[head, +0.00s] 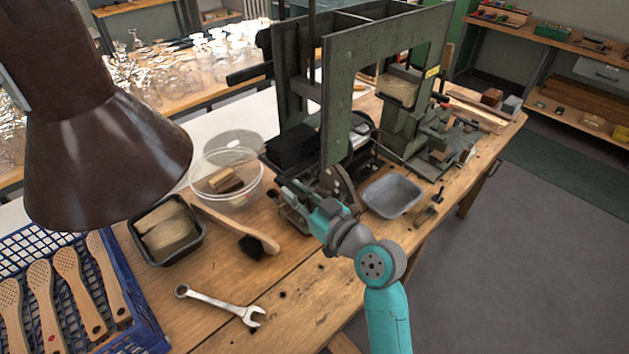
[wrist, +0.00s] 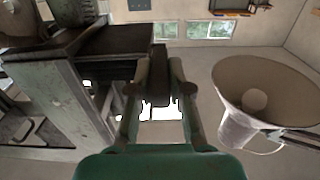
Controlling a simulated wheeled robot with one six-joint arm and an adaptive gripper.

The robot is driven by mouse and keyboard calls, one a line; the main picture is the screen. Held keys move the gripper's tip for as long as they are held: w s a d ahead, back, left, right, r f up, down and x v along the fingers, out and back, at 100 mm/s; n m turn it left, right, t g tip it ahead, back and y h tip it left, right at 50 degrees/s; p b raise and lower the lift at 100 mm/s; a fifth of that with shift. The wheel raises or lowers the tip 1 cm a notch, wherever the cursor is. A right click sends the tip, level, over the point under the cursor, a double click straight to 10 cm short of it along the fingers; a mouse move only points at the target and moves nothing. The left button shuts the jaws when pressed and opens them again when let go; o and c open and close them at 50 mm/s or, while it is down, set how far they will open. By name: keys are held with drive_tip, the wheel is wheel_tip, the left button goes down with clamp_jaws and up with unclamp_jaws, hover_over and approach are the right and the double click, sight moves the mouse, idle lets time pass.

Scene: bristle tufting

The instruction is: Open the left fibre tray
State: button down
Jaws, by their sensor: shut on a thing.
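The tufting machine (head: 345,95) stands on the bench. A black, box-like part (head: 292,148), apparently the left fibre tray, juts from its left side. In the wrist view a dark, flat-topped part (wrist: 95,40) of the machine reaches toward my fingers. My gripper (head: 290,192) is just below and in front of the black part. In the wrist view my gripper (wrist: 160,85) has its fingertips on either side of a narrow dark piece (wrist: 158,62), shut on it. How this piece joins the tray is hidden.
A clear bowl (head: 227,180), a black tub of fibre (head: 168,232), a brush (head: 240,228) and a wrench (head: 222,305) lie left and in front. A grey tray (head: 392,195) stands right of my arm. A large lamp shade (head: 95,130) hangs at the left, also in the wrist view (wrist: 265,90).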

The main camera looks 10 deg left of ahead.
drive_tip(key=s+a, duration=0.5)
drive_tip(key=s, duration=0.1)
drive_tip(key=shift+s, duration=0.2)
drive_tip(key=c, duration=1.1)
unclamp_jaws()
drive_tip(key=shift+s+a, duration=0.1)
drive_tip(key=v, duration=1.2)
drive_tip(key=shift+f, duration=0.1)
